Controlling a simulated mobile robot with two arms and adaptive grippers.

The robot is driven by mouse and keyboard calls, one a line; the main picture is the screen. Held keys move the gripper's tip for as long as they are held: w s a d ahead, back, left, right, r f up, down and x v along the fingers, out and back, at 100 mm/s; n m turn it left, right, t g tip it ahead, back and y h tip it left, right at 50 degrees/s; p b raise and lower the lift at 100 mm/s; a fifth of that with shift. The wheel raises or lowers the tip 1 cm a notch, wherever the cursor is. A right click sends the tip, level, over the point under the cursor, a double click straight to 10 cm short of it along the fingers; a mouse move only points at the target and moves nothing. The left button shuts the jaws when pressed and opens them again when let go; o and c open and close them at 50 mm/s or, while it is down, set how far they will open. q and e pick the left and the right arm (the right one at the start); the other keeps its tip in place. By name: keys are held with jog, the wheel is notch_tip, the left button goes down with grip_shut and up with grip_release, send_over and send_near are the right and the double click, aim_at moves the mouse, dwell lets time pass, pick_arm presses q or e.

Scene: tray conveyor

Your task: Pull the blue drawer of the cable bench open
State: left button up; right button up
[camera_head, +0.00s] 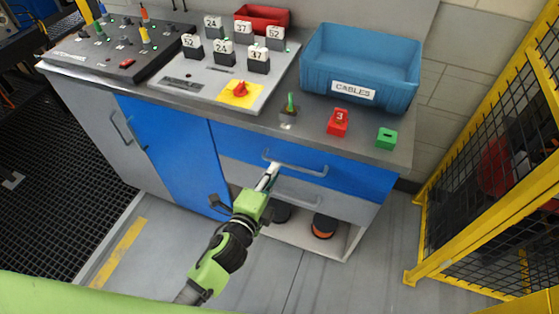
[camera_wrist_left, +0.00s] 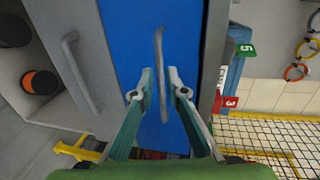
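The blue drawer (camera_head: 360,177) is the upper drawer at the right of the cable bench (camera_head: 220,122). Its front looks flush with the bench, so it appears shut. Its grey bar handle (camera_head: 310,172) runs along the front. My left gripper (camera_head: 270,173) is at the left part of this handle. In the left wrist view the drawer handle (camera_wrist_left: 160,75) passes between the two fingertips of my left gripper (camera_wrist_left: 158,94). The fingers are apart, one on each side of the bar, and I see no clear contact. My right gripper is not in view.
A grey drawer (camera_head: 340,207) with its own handle is just below, above an open shelf with dark and orange spools (camera_head: 324,226). A blue bin (camera_head: 360,62) labelled CABLES stands on top. A yellow mesh fence (camera_head: 424,220) is at the right. The floor in front is clear.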

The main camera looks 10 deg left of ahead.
aim_at(279, 162)
pick_arm(q)
jog(key=shift+x, duration=2.75)
grip_shut()
jog(key=shift+s, duration=0.15)
